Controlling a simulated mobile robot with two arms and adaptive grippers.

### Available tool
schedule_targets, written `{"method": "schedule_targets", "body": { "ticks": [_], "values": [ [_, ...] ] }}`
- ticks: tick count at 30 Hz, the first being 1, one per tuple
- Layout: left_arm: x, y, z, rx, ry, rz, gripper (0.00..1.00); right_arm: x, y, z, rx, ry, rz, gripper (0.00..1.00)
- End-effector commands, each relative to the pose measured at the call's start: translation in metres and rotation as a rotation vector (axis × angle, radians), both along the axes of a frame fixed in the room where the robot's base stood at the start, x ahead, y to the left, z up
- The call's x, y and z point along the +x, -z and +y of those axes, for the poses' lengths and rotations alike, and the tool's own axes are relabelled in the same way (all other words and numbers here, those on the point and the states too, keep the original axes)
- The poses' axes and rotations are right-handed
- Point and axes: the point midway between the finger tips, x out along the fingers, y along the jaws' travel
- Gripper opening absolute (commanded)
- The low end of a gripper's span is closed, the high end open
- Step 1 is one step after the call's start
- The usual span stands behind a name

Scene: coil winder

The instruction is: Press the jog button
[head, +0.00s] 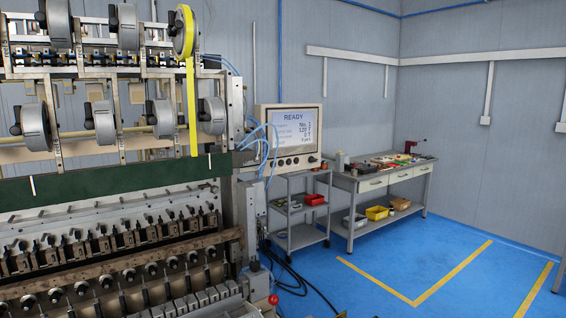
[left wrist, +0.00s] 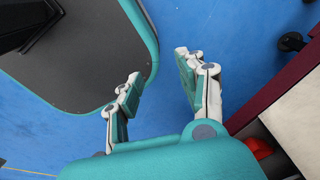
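The coil winder's control panel (head: 289,136) stands at the right end of the machine in the head view. Its screen (head: 294,125) reads READY, with smaller lines of text below. A row of small dark round buttons (head: 288,161) runs under the screen. Their labels are too small to read, so I cannot tell which one is jog. In the left wrist view my left gripper (left wrist: 160,71) is open and empty, its two fingers apart above the blue floor. It is not in the head view. My right gripper is in neither view.
The winder frame (head: 238,195) fills the left side. Black cables (head: 290,280) lie on the floor. The blue floor (head: 390,265) is clear at right. A dark-red edge (left wrist: 290,88) is near my left wrist.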

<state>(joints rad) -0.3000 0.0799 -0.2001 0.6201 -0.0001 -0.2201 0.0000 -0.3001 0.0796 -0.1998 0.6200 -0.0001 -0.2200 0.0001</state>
Motion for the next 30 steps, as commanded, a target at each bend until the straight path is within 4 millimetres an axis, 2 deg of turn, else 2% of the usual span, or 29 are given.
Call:
{"method": "schedule_targets", "body": {
  "ticks": [12, 21, 30],
  "values": [
    [0.0001, 0.0, 0.0, 0.0, 0.0, 0.0, 0.39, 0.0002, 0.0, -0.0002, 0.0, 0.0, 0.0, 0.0],
    [0.0001, 0.0, 0.0, 0.0, 0.0, 0.0, 0.0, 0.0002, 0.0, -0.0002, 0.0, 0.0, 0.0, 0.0],
    [0.0002, 0.0, 0.0, 0.0, 0.0, 0.0, 0.0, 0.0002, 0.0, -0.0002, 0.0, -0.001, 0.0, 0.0]
  ]
}}
